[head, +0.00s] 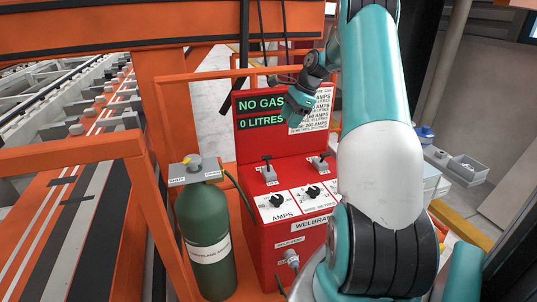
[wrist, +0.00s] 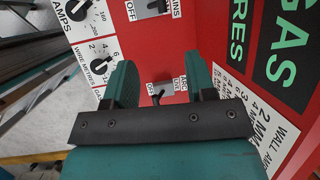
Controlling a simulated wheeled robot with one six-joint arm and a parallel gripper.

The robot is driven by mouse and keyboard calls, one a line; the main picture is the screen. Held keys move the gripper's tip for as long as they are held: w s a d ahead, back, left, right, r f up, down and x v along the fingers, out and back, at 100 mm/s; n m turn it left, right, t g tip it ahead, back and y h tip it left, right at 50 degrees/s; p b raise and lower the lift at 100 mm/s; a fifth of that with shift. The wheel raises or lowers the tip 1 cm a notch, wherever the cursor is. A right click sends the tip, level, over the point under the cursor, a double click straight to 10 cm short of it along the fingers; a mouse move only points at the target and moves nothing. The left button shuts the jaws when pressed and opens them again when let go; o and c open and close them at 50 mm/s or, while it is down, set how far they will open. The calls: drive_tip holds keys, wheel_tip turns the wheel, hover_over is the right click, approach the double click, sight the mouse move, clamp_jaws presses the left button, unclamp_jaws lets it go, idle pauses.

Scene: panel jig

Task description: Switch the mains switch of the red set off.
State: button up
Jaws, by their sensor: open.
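The red set (head: 286,152) stands at the centre of the head view, with two toggle switches on its sloping face. The mains switch (head: 267,170) is the left one, above the AMPS knob, its black lever sticking upward. In the wrist view the mains switch (wrist: 154,9) is at the top edge, partly cut off, by the label ending "INS". My gripper (head: 296,103) is in front of the set's display, above the switches, touching neither. In the wrist view my gripper (wrist: 160,78) is open and empty, with the other toggle switch (wrist: 163,90) between its fingers.
A green gas cylinder (head: 204,230) stands left of the set. The AMPS knob (head: 277,200) and wire knob (head: 313,191) sit below the switches. The display (head: 261,113) reads NO GAS, 0 LITRES. Orange rails (head: 70,155) stand at left.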

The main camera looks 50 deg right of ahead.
sight(269, 157)
drive_tip(key=p+x, duration=0.3)
drive_tip(key=x, duration=1.4)
drive_tip(key=shift+a+p, duration=0.15)
drive_tip(key=shift+p, duration=0.2)
drive_tip(key=shift+c, duration=0.3)
